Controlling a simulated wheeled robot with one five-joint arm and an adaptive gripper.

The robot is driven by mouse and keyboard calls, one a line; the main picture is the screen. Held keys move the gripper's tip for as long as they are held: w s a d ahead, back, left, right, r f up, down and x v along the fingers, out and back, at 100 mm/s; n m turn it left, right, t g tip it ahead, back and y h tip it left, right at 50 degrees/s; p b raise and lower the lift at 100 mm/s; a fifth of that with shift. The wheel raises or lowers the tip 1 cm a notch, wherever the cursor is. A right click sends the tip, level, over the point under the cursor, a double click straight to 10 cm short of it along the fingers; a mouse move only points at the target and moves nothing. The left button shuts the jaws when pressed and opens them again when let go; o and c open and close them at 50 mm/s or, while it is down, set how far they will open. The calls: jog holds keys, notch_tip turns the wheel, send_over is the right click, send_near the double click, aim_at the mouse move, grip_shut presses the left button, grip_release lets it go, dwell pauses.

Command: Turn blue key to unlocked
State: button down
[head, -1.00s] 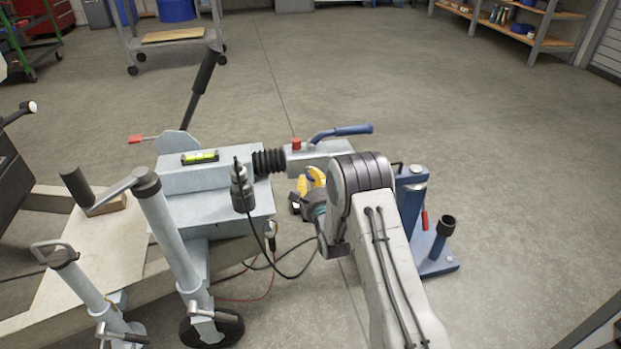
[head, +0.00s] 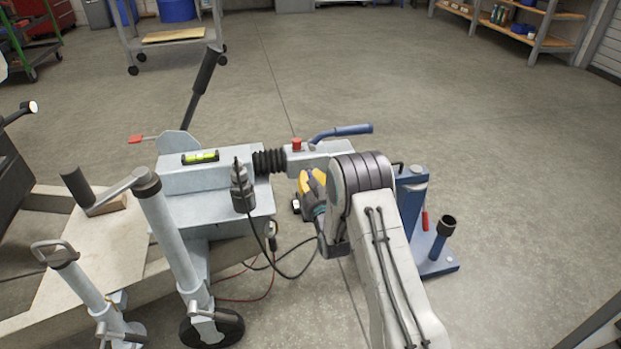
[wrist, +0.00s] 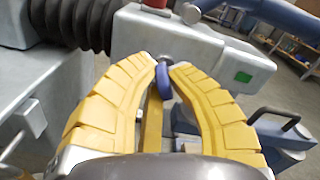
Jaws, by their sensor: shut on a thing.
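The blue key (wrist: 163,82) is at a small round grey lock on the side of the grey coupling head (wrist: 195,45), in the wrist view. My gripper (wrist: 162,65) has its two yellow fingers shut on the key, one on each side. The key hangs nearly upright with a slight tilt. In the head view my gripper (head: 311,184) is below the coupling head (head: 308,160), partly behind my wrist; the key is hidden there.
A blue handle (head: 345,131) and a red knob (head: 297,144) top the coupling. Black bellows (head: 269,162) lie to its left. A blue stand (head: 412,195) is right of my arm. A cable (head: 290,277) hangs below. Open floor lies beyond.

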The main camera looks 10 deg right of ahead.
jog(key=shift+r+m, duration=0.15)
jog(key=shift+m, duration=1.15)
jog(key=shift+d+m, duration=0.1)
jog(key=shift+m, duration=0.2)
jog(key=c, duration=1.2)
grip_release()
jog(key=shift+s, duration=6)
jog(key=shift+o, duration=0.3)
